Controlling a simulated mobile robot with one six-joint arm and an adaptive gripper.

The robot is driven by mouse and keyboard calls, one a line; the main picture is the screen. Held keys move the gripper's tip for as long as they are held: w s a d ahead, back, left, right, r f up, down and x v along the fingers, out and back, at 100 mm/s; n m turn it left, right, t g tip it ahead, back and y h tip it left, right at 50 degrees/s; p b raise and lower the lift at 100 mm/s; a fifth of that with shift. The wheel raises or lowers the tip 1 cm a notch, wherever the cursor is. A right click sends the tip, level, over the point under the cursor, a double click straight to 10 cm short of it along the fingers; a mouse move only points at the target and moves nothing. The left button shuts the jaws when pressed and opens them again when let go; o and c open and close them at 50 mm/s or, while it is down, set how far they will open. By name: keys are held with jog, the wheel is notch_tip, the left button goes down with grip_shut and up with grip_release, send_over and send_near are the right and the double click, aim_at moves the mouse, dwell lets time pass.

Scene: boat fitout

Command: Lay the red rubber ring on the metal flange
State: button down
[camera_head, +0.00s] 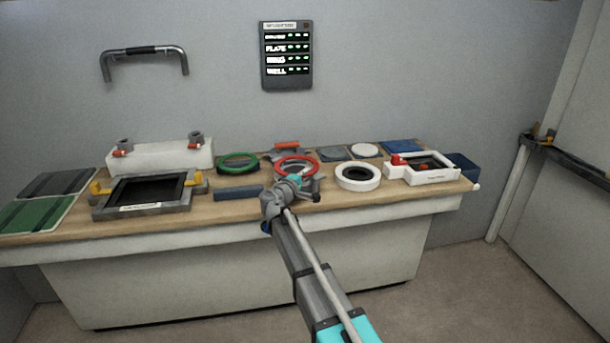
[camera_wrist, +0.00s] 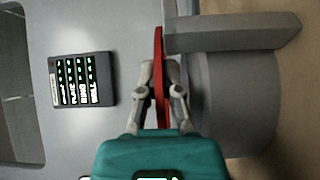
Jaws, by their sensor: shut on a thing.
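The red rubber ring (camera_head: 297,157) is in my gripper (camera_head: 293,181), over the middle of the bench. In the wrist view my gripper (camera_wrist: 160,92) is shut on the ring's edge, and the ring (camera_wrist: 158,50) shows edge-on as a thin red strip. A grey round body with a bar on it, which looks like the metal flange (camera_wrist: 235,95), lies just to the right of the ring in the wrist view, with a narrow gap between. In the head view the flange (camera_head: 313,187) is under the ring, partly hidden by the ring and my gripper.
A green ring (camera_head: 238,157) lies left of the red one, and a white ring (camera_head: 358,178) right. A framed hatch (camera_head: 148,203) and a white frame with red parts (camera_head: 422,174) stand farther out. A lit panel (camera_head: 287,56) and a handle (camera_head: 144,53) are on the wall.

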jog(key=shift+f+b, duration=0.55)
jog(key=shift+f, duration=0.1)
jog(key=shift+s+f, duration=0.1)
jog(key=shift+s+f+b, duration=0.2)
jog(key=shift+b, duration=0.3)
jog(key=shift+s+d+f, duration=0.15)
jog(key=shift+s+d, duration=0.1)
jog(key=shift+s, duration=0.15)
jog(key=c, duration=0.7)
grip_release()
jog(key=v, duration=1.1)
jog(key=shift+s+a+r, duration=0.1)
jog(key=shift+a+r, duration=0.2)
jog(key=shift+a, duration=0.15)
